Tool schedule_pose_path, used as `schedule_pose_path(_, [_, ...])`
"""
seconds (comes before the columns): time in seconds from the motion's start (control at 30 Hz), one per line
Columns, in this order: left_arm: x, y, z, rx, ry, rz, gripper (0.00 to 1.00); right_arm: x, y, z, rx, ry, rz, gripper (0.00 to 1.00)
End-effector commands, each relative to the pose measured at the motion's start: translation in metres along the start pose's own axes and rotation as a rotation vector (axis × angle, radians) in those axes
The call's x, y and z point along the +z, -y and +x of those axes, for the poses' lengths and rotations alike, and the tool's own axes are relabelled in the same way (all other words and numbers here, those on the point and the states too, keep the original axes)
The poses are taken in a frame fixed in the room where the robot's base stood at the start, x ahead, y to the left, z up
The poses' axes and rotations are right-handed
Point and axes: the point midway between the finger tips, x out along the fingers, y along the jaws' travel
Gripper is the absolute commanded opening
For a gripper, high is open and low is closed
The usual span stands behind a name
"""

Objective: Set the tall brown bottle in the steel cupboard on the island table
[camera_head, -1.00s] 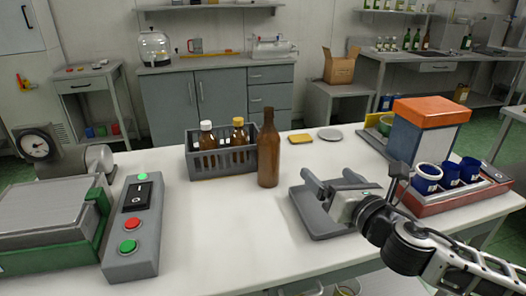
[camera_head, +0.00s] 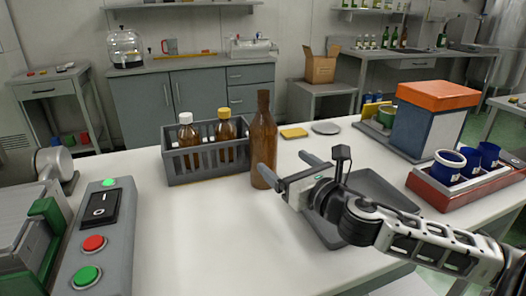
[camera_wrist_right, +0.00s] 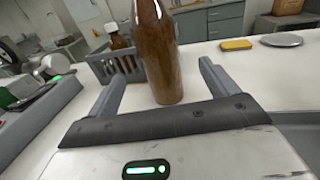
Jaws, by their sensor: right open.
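The tall brown bottle (camera_head: 263,140) stands upright and uncapped on the white island table (camera_head: 205,235), just right of a grey crate. My right gripper (camera_head: 286,166) is open and low over the table at the bottle's right front, its jaws pointed towards it. In the wrist view the bottle (camera_wrist_right: 161,62) shows in line with the space between the two open fingers (camera_wrist_right: 162,72). I cannot tell whether its body is between the fingertips or just beyond them. My left gripper is out of view.
The grey crate (camera_head: 188,166) holds smaller brown bottles. A grey tray (camera_head: 375,190) lies under my right arm. A button box (camera_head: 97,235) is at left; a red rack (camera_head: 440,190) with blue cups is at right. A grey cabinet (camera_head: 150,105) with shut doors stands behind.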

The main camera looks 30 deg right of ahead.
Motion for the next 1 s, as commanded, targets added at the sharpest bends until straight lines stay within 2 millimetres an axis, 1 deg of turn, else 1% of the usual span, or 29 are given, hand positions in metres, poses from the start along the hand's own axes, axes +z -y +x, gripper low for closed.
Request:
schedule_pose_path(0.03, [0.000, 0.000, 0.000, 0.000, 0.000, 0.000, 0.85, 0.003, 0.000, 0.008, -0.001, 0.005, -0.001, 0.86])
schedule_pose_path(0.3, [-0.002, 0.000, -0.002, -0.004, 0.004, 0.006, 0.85, 0.002, 0.000, 0.045, -0.002, 0.003, 0.002, 0.86])
schedule_pose_path(0.4, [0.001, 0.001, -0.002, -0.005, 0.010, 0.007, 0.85, 0.002, 0.000, 0.055, -0.001, 0.002, 0.001, 0.86])
schedule_pose_path(0.67, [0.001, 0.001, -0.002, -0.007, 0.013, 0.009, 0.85, 0.003, -0.001, 0.071, -0.001, 0.002, 0.001, 0.86])
schedule_pose_path(0.9, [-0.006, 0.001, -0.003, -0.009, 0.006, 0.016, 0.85, 0.004, -0.003, 0.105, -0.001, 0.002, 0.002, 0.86])
schedule_pose_path(1.0, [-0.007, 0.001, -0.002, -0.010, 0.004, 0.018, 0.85, 0.004, -0.003, 0.112, 0.001, 0.002, 0.000, 0.86])
